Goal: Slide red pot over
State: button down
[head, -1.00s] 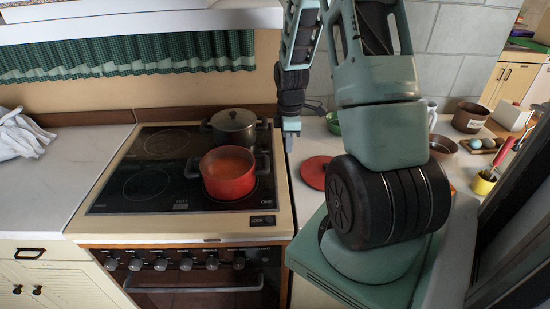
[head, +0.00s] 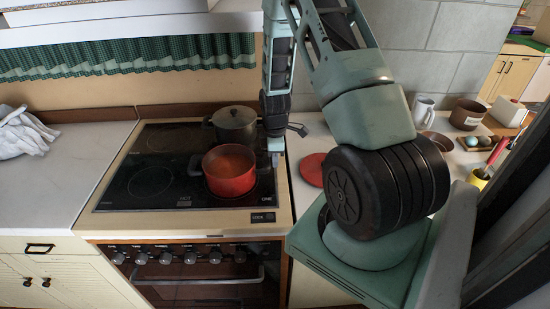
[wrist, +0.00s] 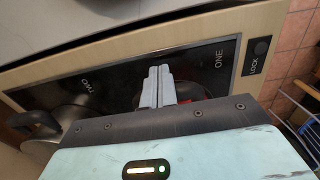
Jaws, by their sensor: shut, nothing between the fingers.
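The red pot (head: 230,180), filled with orange-red contents, stands upright on the right front part of the black glass hob (head: 150,182). My gripper (head: 275,158) is shut and empty, pointing down just right of the pot at the hob's right side. In the wrist view, the closed fingers (wrist: 157,86) stand over the glass, with a sliver of the red pot (wrist: 185,101) showing beside them. I cannot tell whether they touch the pot. My gripper body hides most of the pot there.
A dark grey lidded pot (head: 235,124) stands close behind the red pot. The hob's left side is clear. A red round lid (head: 313,169) lies on the right counter. A white cloth (head: 24,131) lies far left. A mug (head: 423,108) and bowls stand right.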

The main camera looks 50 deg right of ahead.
jog(key=w+a+b, duration=0.1)
jog(key=w+a, duration=0.5)
jog(key=w, duration=0.1)
jog(key=w+a+b, duration=0.2)
jog(key=w+a, duration=0.4)
jog(key=w, duration=0.1)
jog(key=w+a+b, duration=0.2)
jog(key=w+a, duration=0.4)
jog(key=w, duration=0.1)
jog(key=shift+w+a, duration=0.3)
jog(key=shift+w, duration=0.05)
jog(key=shift+s+d, duration=0.1)
